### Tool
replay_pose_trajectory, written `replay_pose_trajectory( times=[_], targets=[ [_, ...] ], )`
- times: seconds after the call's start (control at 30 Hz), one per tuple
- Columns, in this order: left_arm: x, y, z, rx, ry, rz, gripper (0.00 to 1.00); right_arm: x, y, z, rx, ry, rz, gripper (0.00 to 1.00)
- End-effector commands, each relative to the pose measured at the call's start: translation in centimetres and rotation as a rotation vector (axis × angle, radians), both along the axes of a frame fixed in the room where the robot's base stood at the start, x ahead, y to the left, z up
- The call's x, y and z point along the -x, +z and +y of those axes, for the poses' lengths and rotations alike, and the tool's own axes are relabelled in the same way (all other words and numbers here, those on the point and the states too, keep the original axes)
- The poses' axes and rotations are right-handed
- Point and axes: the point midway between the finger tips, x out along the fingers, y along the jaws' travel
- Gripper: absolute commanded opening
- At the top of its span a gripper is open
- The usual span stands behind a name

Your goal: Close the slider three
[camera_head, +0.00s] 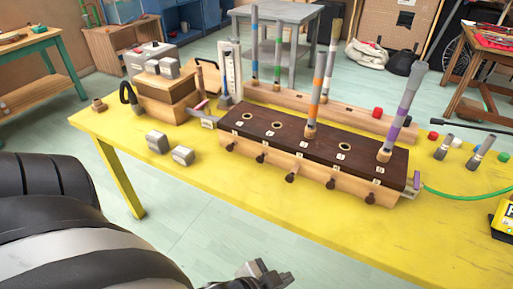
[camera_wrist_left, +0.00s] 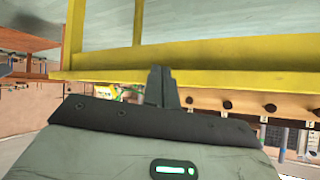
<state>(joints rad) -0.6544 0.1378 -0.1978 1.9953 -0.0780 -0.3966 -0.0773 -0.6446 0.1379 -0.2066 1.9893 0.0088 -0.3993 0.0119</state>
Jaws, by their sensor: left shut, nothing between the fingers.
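A long wooden box with a dark brown top (camera_head: 262,128) stands on the yellow table (camera_head: 240,215). Several dark round slider knobs stick out along its front face. The middle knob (camera_head: 290,178), third from either end, is in plain view, with small white labels around the row. Labels are too small to read. My left gripper (camera_head: 262,270) is at the bottom edge of the head view, in front of the table and apart from the knobs. In the left wrist view its fingers (camera_wrist_left: 161,82) are together and empty, with some knobs (camera_wrist_left: 227,105) to the right.
Coloured pipes (camera_head: 316,88) rise from the box top and from a wooden rail behind it. Small grey blocks (camera_head: 158,142) and a wooden organ-like box (camera_head: 165,95) stand at the left. A green hose (camera_head: 450,194) leaves the right end. The table front is bare.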

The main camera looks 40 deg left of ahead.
Motion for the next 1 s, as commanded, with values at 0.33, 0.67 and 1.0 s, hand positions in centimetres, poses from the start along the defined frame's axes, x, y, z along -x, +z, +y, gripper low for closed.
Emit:
replay_pose_trajectory(
  times=[0.33,0.67,1.0],
  targets=[
    [-3.7,1.3,7.4,-1.572,-0.563,-0.259,0.0,0.1,-3.7,1.1,-0.078,-0.008,-0.022,0.44],
    [-4.4,5.0,10.2,-2.619,-0.895,-0.045,0.0,-0.2,-4.2,1.6,-0.123,-0.009,-0.046,0.44],
    [-8.7,5.6,11.3,-2.692,-0.918,-0.017,0.0,-0.2,-2.9,1.4,-0.099,-0.005,-0.038,0.44]
  ],
)
